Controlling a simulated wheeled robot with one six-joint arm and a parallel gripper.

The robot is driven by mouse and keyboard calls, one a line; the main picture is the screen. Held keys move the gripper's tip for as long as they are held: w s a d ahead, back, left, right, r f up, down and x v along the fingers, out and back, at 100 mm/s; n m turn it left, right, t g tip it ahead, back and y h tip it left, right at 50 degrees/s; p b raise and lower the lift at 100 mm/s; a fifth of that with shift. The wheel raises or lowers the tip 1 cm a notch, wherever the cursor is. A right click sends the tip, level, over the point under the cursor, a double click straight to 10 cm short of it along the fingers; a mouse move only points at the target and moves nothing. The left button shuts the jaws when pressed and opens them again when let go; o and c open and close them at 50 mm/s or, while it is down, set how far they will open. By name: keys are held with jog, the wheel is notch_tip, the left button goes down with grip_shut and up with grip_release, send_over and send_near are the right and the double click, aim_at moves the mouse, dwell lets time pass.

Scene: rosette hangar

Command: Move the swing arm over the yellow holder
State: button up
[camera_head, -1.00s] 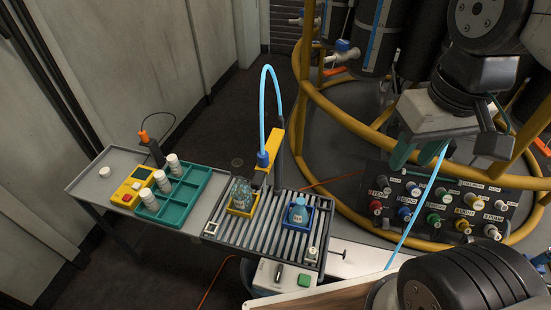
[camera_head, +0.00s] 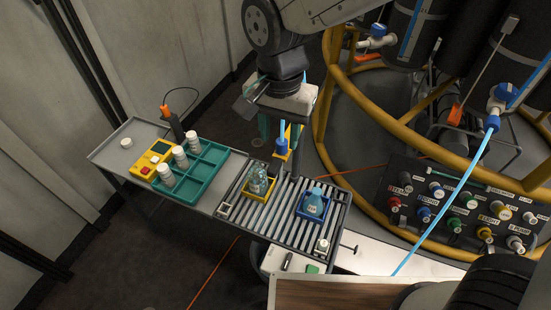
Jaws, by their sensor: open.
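The swing arm (camera_head: 294,136) is yellow, with a blue nozzle (camera_head: 282,145) and a light-blue hose. Most of its upper part is hidden behind my gripper. The yellow holder (camera_head: 247,192) sits on the slatted bench with a clear bottle (camera_head: 259,180) in it. The nozzle appears above and behind this holder in the picture; I cannot tell how they line up in depth. My gripper (camera_head: 278,131) is open, teal fingers pointing down, close around or in front of the swing arm. Contact cannot be told.
A blue holder (camera_head: 326,213) with a blue flask (camera_head: 314,202) stands right of the yellow one on the bench. A teal tray (camera_head: 205,169) with several white jars and a yellow control box (camera_head: 150,165) lie left. A yellow tubular frame (camera_head: 333,150) rises on the right.

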aim_at(274, 164)
jog(key=f, duration=0.5)
jog(key=a+f, duration=0.1)
jog(key=f, duration=0.2)
jog(key=shift+s+f, duration=0.1)
jog(key=shift+f, duration=0.05)
grip_shut()
